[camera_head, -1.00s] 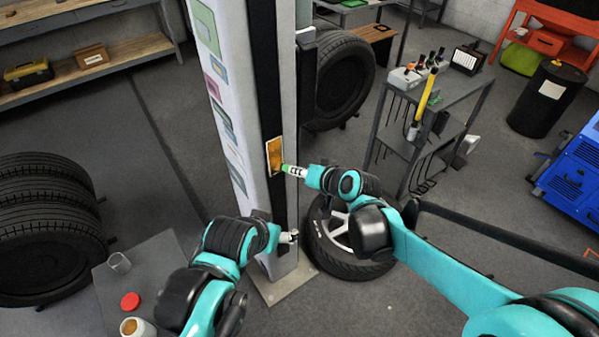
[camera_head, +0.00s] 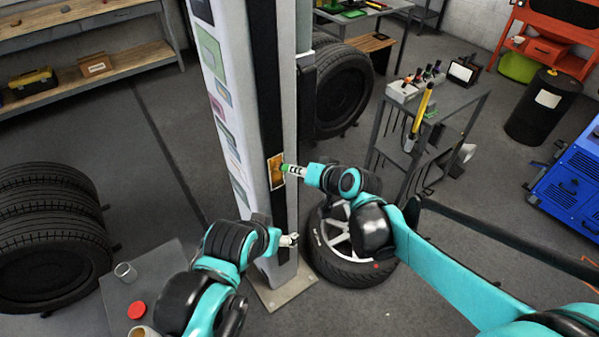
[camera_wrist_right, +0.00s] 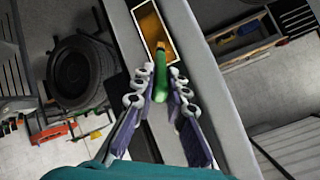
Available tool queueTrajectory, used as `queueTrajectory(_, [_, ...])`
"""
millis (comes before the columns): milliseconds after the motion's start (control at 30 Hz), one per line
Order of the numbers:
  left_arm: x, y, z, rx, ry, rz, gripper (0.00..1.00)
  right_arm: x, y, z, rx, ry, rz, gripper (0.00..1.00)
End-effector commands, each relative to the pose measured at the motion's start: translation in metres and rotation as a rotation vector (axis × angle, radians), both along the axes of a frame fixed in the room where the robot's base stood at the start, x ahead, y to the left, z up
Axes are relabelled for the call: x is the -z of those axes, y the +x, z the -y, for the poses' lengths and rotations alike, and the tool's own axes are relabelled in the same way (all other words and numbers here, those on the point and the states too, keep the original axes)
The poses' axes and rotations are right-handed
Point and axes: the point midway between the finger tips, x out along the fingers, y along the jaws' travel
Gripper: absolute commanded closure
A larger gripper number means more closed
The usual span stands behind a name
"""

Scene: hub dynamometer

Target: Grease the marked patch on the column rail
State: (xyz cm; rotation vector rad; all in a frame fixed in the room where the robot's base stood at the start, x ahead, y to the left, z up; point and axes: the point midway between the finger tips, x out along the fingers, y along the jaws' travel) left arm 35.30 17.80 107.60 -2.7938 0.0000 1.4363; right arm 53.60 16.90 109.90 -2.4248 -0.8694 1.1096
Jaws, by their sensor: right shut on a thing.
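The marked patch (camera_head: 276,171) is an amber rectangle with a pale border on the dark rail (camera_head: 270,100) of the tall column; it also shows in the right wrist view (camera_wrist_right: 150,22). My right gripper (camera_head: 290,169) is shut on a green-handled brush (camera_wrist_right: 163,82). The brush's orange-brown tip (camera_wrist_right: 161,47) overlaps the patch's near end in the right wrist view; I cannot tell whether it touches.
A small grey table (camera_head: 120,297) at lower left holds a clear cup (camera_head: 125,272), a red lid (camera_head: 137,310) and an open jar (camera_head: 142,332) cut off by the frame. A wheel (camera_head: 345,255) lies right of the column base. A tool cart (camera_head: 465,108) stands farther right.

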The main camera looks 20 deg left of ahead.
Motion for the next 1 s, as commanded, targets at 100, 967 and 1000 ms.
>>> queueTrajectory(100, [0.002, 0.000, 0.000, 0.000, 0.000, 0.000, 0.28, 0.001, 0.000, -0.001, 0.000, 0.001, 0.001, 1.00])
queueTrajectory(967, [0.051, 0.000, 0.000, 0.000, 0.000, 0.000, 0.28, 0.062, 0.000, 0.000, 0.000, 0.000, 0.000, 1.00])
queueTrajectory(1000, [0.054, 0.000, 0.000, 0.000, 0.000, 0.000, 0.28, 0.066, 0.000, 0.000, 0.000, 0.000, 0.000, 1.00])
